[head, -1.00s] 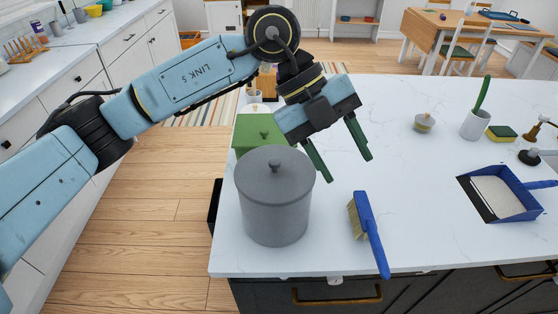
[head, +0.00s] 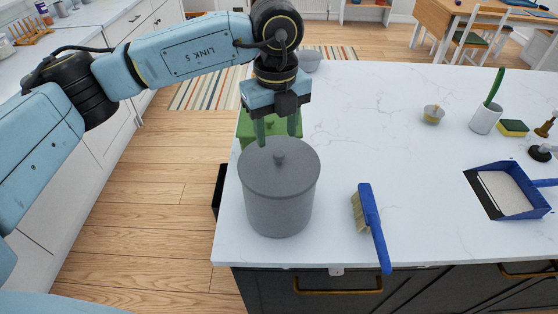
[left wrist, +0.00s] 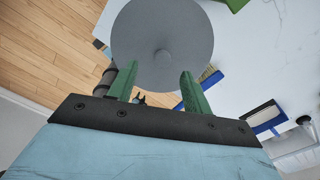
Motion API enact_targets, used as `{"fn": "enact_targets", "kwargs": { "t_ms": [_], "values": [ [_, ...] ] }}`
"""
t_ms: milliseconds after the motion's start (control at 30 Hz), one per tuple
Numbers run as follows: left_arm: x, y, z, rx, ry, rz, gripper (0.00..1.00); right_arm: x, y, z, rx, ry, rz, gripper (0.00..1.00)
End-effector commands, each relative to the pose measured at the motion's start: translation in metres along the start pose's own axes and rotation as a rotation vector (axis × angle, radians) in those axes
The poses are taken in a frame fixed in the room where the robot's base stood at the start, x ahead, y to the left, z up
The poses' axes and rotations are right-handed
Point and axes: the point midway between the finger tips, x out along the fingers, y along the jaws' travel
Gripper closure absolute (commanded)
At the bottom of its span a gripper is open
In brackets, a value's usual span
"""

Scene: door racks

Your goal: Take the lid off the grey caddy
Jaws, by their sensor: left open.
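The grey caddy (head: 278,208) stands upright at the near left corner of the white counter. Its round grey lid (head: 255,175) is on top, with a small knob (head: 279,158) at the centre. The lid (left wrist: 140,30) and knob (left wrist: 162,56) also show in the left wrist view, beyond the fingertips. My left gripper (head: 277,140) is open and empty, its green fingers pointing down just above and behind the knob in the head view. It does not visibly touch the lid. My right gripper is not in view.
A green box (head: 246,124) stands right behind the caddy, partly hidden by my gripper. A blue brush (head: 372,230) lies to the right, and a blue dustpan (head: 510,190) farther right. The middle of the counter is clear.

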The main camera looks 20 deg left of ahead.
Motion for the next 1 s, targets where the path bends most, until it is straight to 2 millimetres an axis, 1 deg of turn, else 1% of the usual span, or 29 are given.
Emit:
{"fn": "enact_targets", "kwargs": {
  "t_ms": [200, 333, 433, 600, 633, 900, 1000],
  "values": [
    [0.029, -0.004, -0.003, 0.001, 0.004, 0.004, 0.50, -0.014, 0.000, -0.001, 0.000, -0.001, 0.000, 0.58],
    [0.045, -0.004, -0.003, 0.001, 0.003, 0.003, 0.50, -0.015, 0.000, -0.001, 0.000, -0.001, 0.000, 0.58],
    [0.050, -0.004, -0.002, 0.001, 0.002, 0.001, 0.50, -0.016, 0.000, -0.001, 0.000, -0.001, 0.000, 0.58],
    [0.050, -0.004, -0.002, 0.001, 0.002, 0.000, 0.50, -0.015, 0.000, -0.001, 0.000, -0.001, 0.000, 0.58],
    [0.050, -0.004, -0.002, 0.001, 0.002, 0.000, 0.52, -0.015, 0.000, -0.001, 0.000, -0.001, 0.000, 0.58],
    [0.050, -0.004, -0.003, 0.001, 0.002, 0.001, 0.87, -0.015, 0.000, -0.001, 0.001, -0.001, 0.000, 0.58],
    [0.050, -0.004, -0.003, 0.001, 0.002, 0.001, 0.98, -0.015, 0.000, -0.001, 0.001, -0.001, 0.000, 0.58]
  ]
}}
